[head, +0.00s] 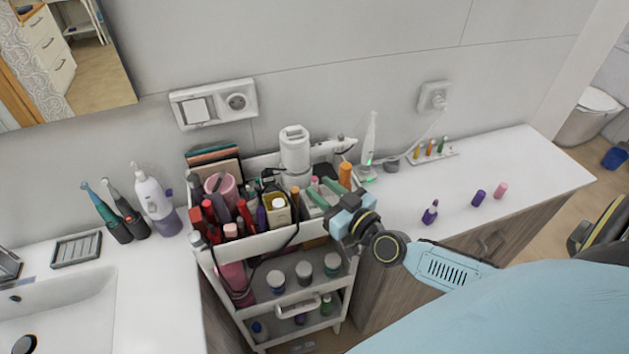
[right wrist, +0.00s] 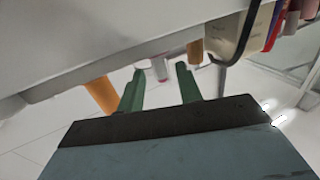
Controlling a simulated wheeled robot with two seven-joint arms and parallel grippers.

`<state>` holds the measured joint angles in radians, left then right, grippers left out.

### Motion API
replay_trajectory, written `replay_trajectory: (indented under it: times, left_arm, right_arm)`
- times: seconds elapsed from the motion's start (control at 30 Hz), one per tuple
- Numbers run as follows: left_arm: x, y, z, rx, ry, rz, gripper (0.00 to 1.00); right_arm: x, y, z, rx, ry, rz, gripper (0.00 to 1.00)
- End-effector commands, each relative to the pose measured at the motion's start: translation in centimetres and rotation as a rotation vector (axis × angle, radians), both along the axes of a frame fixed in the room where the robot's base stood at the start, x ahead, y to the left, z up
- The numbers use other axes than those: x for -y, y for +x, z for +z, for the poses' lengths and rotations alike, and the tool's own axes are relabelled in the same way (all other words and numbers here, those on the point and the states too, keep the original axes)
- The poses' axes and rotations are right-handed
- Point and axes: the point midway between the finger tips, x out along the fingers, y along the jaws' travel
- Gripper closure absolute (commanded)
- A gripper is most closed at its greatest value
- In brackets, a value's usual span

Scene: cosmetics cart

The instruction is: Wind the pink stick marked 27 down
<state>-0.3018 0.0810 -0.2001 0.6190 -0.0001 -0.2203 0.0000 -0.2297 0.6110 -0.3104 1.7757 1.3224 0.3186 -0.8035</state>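My right gripper (head: 316,191) is over the right end of the cart's top tray in the head view, with its green fingers pointing left. In the right wrist view the fingers (right wrist: 160,70) are spread apart. A small pinkish stick (right wrist: 158,68) shows between and beyond the fingertips; I cannot tell whether it touches them. A pink tip (head: 315,182) shows beside the fingers in the head view. No number 27 is readable, so I cannot tell which is marked. My left gripper is out of view.
The cart (head: 270,240) is crowded with bottles and tubes. An orange tube (head: 345,174) stands close to my right gripper. A white toothbrush (head: 370,140) stands near the wall.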

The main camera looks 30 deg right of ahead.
Motion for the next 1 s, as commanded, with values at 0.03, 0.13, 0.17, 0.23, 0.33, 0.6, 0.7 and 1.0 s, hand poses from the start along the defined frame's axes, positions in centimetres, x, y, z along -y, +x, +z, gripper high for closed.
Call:
replay_trajectory:
  times: [0.03,0.13,0.17,0.23,0.33,0.6,0.7,1.0]
  left_arm:
    - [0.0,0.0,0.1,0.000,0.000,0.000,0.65]
    - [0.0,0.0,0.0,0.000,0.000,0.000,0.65]
    - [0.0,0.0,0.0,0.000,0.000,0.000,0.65]
    - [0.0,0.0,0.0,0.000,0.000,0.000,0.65]
    - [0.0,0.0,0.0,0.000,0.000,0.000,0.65]
    - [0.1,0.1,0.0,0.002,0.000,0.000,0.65]
    - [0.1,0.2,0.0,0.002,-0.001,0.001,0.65]
    - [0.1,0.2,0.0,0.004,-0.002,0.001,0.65]
  right_arm:
    - [-0.1,0.8,0.1,0.002,0.001,0.000,0.65]
    - [-0.3,2.0,0.0,0.001,0.000,0.000,0.65]
    - [-0.3,2.2,0.0,0.001,0.000,0.000,0.65]
    - [-0.4,2.7,0.0,0.001,0.000,0.000,0.65]
    - [-0.4,3.1,0.0,0.000,0.000,0.000,0.65]
    - [-0.5,3.3,0.0,-0.001,0.001,0.000,0.65]
    - [-0.5,3.2,0.0,-0.001,0.001,0.000,0.74]
    - [-0.5,3.2,0.0,0.000,0.000,0.000,1.00]
